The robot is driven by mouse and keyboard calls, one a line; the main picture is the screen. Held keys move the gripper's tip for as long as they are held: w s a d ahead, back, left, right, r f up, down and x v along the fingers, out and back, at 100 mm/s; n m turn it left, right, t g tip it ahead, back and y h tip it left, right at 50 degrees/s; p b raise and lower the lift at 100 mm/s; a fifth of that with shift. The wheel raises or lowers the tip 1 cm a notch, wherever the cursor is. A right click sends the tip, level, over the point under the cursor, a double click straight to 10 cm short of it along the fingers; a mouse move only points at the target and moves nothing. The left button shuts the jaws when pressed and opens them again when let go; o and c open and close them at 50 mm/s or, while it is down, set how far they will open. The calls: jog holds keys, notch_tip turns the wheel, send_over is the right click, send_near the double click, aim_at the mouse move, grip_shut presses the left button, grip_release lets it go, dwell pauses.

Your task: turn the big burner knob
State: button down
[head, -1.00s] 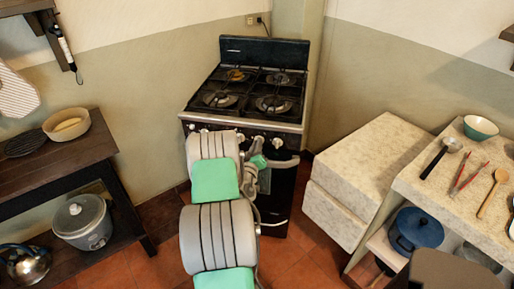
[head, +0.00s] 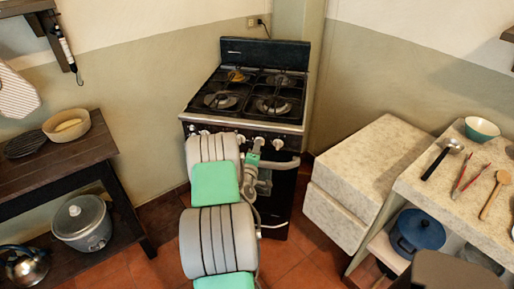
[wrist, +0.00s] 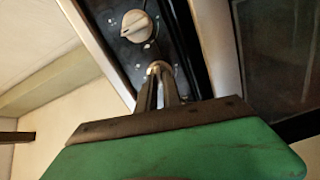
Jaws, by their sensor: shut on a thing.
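The black stove (head: 258,85) stands against the back wall, with a row of pale knobs on its front panel. My gripper (wrist: 160,73) is shut on a knob (wrist: 158,66) on that panel; only a pale bit of it shows between the fingertips. A second white knob (wrist: 137,25) sits beside it, uncovered, on the dark panel with small markings. In the head view my gripper (head: 256,146) is at the panel, right of its middle. I cannot tell from the markings which burner the held knob serves. My arm hides some of the panel.
The oven handle (head: 280,164) runs just below the knobs, close to my gripper. Pale stone-topped drawers (head: 370,165) stand to the right and a dark wooden table (head: 60,170) to the left.

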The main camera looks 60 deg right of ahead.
jog(key=shift+n, duration=0.3)
jog(key=c, duration=1.5)
grip_release()
jog(key=shift+a+f, duration=0.1)
jog(key=shift+a, duration=0.1)
jog(key=b+v, duration=0.2)
jog(key=v, duration=0.5)
jog(key=shift+a+b, duration=0.25)
jog(key=shift+b, duration=0.15)
jog(key=shift+s, duration=0.1)
jog(key=shift+c, duration=0.3)
